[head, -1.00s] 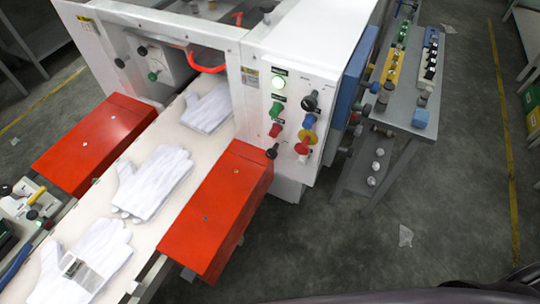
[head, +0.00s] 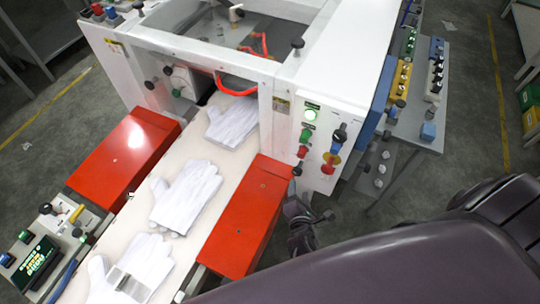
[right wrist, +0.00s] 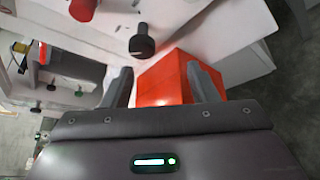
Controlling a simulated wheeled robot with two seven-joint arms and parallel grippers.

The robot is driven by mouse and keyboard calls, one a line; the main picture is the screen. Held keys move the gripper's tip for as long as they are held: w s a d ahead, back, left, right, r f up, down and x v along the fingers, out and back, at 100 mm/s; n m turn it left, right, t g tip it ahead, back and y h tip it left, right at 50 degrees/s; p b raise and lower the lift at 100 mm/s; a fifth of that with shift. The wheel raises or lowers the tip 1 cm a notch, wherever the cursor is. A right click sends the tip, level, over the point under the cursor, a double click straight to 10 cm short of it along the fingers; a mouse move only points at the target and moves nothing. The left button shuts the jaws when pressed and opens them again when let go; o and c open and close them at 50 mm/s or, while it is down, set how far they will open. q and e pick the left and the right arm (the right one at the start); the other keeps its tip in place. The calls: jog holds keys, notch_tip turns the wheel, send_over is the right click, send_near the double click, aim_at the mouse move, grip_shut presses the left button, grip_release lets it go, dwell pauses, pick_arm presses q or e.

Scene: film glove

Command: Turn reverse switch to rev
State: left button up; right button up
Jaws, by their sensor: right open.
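A black knob (head: 297,170) sits at the panel's lower left, below a red knob (head: 302,151); which one is the reverse switch I cannot tell for sure. My right gripper (head: 293,190) is just below the black knob. In the right wrist view, my gripper (right wrist: 162,82) is open and empty, with the black knob (right wrist: 142,41) beyond its fingertips, apart from them. My left gripper is not in view.
Red covers (head: 240,222) (head: 125,155) flank a pale conveyor belt (head: 205,160) bearing white gloves (head: 185,196). The near red cover lies close below my right gripper. A grey bench with more controls (head: 412,125) stands right of the machine.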

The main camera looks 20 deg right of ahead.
aim_at(297, 174)
jog(key=shift+n, duration=0.4)
jog(key=w, duration=0.2)
jog(key=w+d, duration=0.1)
jog(key=w, duration=0.1)
jog(key=w+d, duration=0.1)
jog(key=w, duration=0.1)
jog(key=shift+w+d+r, duration=0.1)
jog(key=shift+d+r, duration=0.05)
jog(key=shift+w+d, duration=0.1)
jog(key=shift+w, duration=0.2)
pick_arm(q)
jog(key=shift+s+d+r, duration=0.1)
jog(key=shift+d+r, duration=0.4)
pick_arm(e)
jog(key=shift+w+d+f, duration=0.1)
jog(key=shift+w+f, duration=0.05)
jog(key=shift+f, duration=0.05)
jog(key=c, duration=1)
jog(key=shift+o, duration=0.2)
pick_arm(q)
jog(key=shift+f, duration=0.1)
